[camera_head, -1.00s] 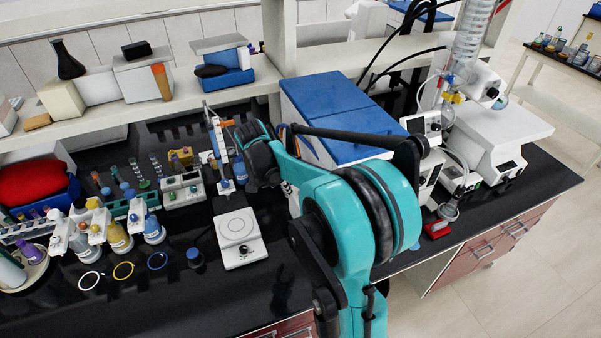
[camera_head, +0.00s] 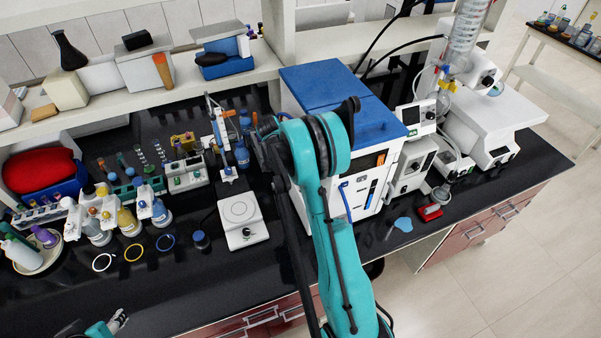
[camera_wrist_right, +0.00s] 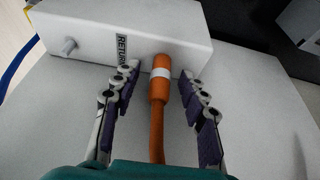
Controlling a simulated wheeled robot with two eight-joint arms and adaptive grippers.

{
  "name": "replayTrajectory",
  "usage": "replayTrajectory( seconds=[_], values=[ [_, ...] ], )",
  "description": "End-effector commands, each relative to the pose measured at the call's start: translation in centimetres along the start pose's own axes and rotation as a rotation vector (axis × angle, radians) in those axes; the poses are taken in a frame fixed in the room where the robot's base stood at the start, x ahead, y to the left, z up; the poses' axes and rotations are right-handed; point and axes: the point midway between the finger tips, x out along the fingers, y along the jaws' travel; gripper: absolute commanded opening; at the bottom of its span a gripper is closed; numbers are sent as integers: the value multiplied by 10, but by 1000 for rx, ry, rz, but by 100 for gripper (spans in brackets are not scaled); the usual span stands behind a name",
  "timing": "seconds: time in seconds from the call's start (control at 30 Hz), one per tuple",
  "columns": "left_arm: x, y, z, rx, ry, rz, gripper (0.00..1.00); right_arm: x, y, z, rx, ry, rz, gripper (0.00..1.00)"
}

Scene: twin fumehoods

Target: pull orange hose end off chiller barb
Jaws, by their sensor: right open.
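In the right wrist view, the orange hose end (camera_wrist_right: 159,82), with a white band, meets the face of a white block (camera_wrist_right: 90,25) marked RETURN. The barb inside it is hidden. In the head view my right arm hides this place, beside a blue-topped white machine (camera_head: 330,90). Part of my left gripper (camera_head: 118,321) shows at the bottom left; its fingers are too small to judge.
A blue hose (camera_wrist_right: 18,68) runs at the left edge of the wrist view. In the head view, a white hotplate (camera_head: 241,222), bottles and racks crowd the bench left of my right arm. The dark bench front has some free room.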

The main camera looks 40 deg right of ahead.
Motion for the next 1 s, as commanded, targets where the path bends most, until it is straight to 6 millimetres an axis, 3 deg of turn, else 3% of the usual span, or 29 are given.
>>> replayTrajectory(
  seconds=[0.27, 0.43, 0.8, 1.0],
  values=[
    [0, 0, 0, 0, 0, 0, 44, 4, 0, 0, -1, 0, -1, 43],
    [0, 0, 0, 0, 0, 0, 44, 4, 0, 0, -1, 0, -1, 1],
    [0, 0, 0, 0, 0, 0, 44, 3, 0, 0, -1, 0, -1, 0],
    [1, 0, 1, 0, 0, 0, 44, -9, 0, -5, -1, 0, -1, 0]
  ],
)
